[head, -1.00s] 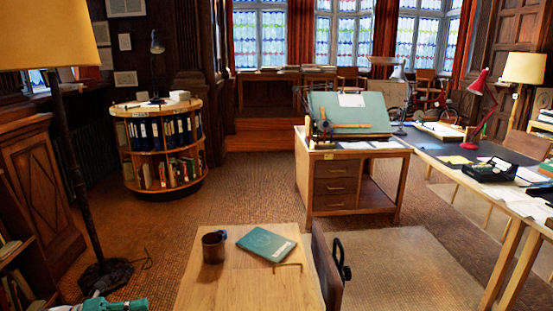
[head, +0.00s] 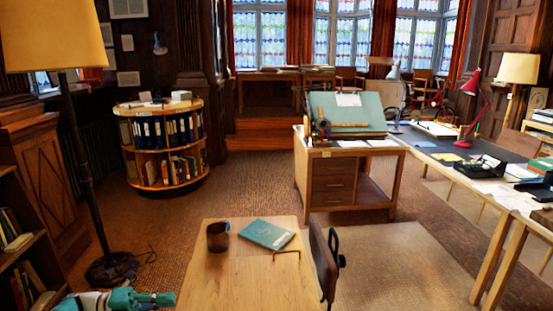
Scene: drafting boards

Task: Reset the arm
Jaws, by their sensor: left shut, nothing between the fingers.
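My left gripper (head: 168,299) shows at the bottom left edge of the head view, teal with dark finger parts, pointing right. It is shut and empty, beside the left edge of the wooden table (head: 245,292) in the picture. The rest of that arm is mostly cut off by the frame. My right gripper is not in view.
On the table are a dark mug (head: 218,237), a teal book (head: 266,234) and a small bent brass-coloured piece (head: 287,253). A floor lamp (head: 88,190) and bookshelf (head: 30,255) stand left. Carpet behind the table is clear.

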